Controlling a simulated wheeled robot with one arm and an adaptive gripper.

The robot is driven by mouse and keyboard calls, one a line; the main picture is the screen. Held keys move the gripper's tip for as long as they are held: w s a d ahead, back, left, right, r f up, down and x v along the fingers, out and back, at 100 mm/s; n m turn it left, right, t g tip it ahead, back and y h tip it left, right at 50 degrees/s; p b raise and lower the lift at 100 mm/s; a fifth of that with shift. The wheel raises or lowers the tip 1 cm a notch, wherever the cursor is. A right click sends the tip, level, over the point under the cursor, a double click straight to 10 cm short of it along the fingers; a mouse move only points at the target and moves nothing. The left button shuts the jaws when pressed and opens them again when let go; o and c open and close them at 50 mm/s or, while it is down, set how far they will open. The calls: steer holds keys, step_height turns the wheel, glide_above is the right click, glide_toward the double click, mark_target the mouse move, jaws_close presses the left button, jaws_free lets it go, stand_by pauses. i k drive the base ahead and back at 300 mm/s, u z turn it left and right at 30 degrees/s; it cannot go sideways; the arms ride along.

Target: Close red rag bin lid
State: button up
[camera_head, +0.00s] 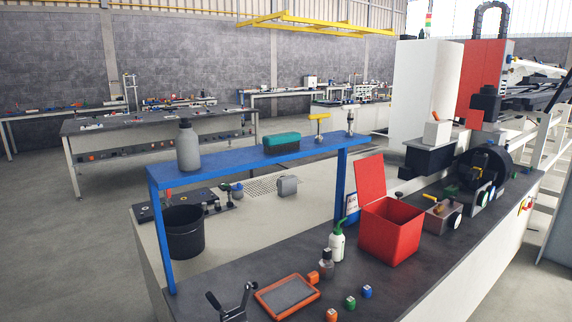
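The red rag bin (392,232) stands on the dark bench top at right of centre. Its red lid (370,180) is open and stands nearly upright along the bin's back left edge. The bin's contents cannot be made out. My gripper (231,292) shows at the bottom edge, left of centre, as two dark fingers spread apart with nothing between them. It is open, well to the left of the bin and nearer to me, and touches neither bin nor lid.
A blue shelf frame (262,160) stands left of the lid, its right post close by. A green-topped white bottle (337,242) stands just left of the bin. An orange-rimmed tray (287,296) and several small coloured blocks lie in front. Machine parts (443,215) crowd the right.

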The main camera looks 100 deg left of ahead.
mark_target(369, 172)
steer(key=u, duration=1.7)
steer(key=i, duration=2)
steer(key=u, duration=2.9)
steer(key=i, duration=0.65)
steer(key=u, duration=0.3)
